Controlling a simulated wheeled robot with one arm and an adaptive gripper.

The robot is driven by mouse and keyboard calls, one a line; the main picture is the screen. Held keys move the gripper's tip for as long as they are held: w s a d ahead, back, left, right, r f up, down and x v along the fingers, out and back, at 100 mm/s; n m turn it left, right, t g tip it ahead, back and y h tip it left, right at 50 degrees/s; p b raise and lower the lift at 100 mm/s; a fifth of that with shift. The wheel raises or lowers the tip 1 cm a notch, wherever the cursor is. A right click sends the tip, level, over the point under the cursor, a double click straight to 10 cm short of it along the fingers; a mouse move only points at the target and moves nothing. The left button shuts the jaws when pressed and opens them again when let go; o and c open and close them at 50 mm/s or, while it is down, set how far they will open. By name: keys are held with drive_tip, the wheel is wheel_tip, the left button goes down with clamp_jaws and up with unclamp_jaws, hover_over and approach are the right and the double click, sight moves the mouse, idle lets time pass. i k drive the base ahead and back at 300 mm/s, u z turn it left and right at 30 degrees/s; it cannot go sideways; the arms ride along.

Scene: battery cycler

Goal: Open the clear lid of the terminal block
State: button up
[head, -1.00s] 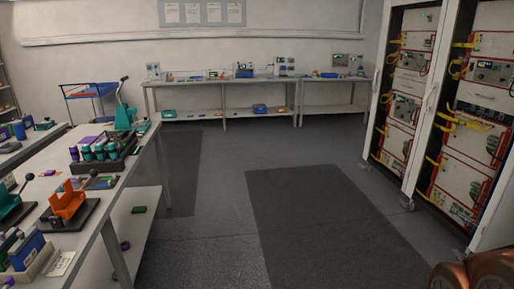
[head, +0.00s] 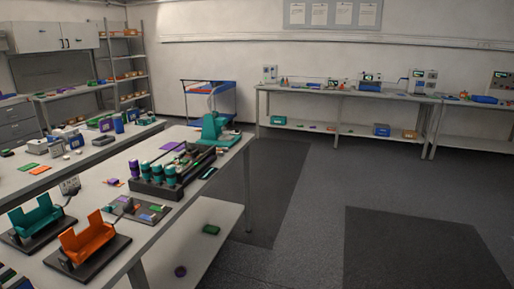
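I cannot make out a terminal block with a clear lid in the head view; many small items on the benches are too small to tell. My gripper is not in view.
A bench (head: 190,200) on the left holds an orange cradle (head: 88,240), a teal cradle (head: 36,220), a black rack of cylinders (head: 172,186) and a teal press (head: 213,130). A blue cart (head: 208,98) and a back bench (head: 345,93) stand beyond. The floor (head: 315,215) is clear.

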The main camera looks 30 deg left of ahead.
sight(195, 153)
drive_tip(key=u, duration=0.35)
drive_tip(key=i, duration=1.7)
drive_tip(key=u, duration=1.6)
drive_tip(key=i, duration=1.2)
drive_tip(key=u, duration=1.2)
drive_tip(key=i, duration=0.55)
drive_tip(key=u, duration=0.2)
